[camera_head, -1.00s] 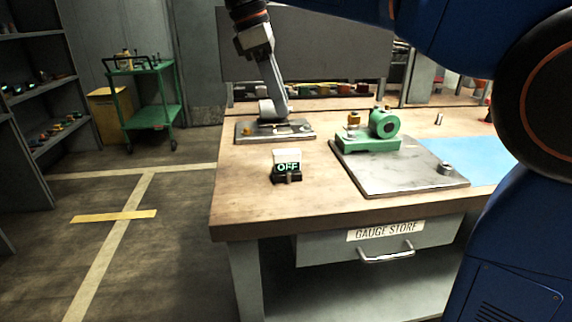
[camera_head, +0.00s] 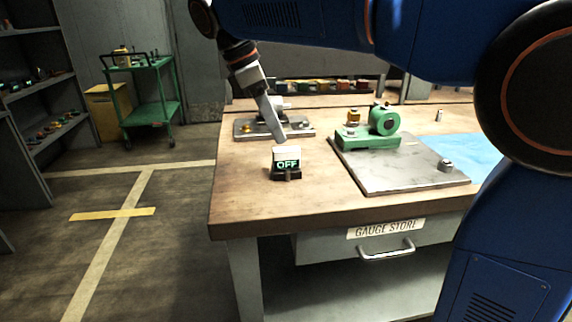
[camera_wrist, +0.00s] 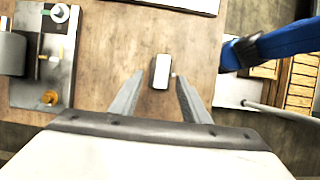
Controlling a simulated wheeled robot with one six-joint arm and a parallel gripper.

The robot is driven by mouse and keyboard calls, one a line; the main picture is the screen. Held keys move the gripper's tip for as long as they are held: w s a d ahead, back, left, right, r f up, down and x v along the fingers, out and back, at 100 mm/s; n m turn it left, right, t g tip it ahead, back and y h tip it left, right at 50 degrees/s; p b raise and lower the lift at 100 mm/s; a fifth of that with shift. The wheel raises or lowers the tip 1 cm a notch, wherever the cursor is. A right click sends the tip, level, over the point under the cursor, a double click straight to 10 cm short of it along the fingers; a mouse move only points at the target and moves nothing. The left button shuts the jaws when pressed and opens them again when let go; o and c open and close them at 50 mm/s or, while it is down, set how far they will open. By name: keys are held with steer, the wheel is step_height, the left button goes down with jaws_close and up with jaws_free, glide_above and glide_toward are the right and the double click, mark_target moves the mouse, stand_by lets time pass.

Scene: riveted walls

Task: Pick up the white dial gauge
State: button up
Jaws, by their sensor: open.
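A small white-topped block (camera_head: 287,158) with a lit "OFF" face stands on a dark base on the bench. It is the white piece nearest my gripper, but I see no round dial on it, so I cannot tell for sure that it is the dial gauge. In the wrist view a white oblong (camera_wrist: 160,71), seemingly the same block from above, lies between the lines of the fingers. My gripper (camera_head: 281,141) is open and empty, just above and behind the block in the head view. I cannot see the fingers touching it.
A metal plate (camera_head: 243,131) with a yellow knob and a pale fitting is behind my gripper. A larger plate (camera_head: 395,180) to the right carries a green machine (camera_head: 368,141). Bare bench lies left and front of the block. A green trolley (camera_head: 150,112) stands far left.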

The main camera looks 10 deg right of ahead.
mark_target(285, 148)
steer(key=shift+s+x, duration=0.2)
steer(key=shift+x, duration=3.35)
steer(key=shift+a, duration=0.1)
jaws_close()
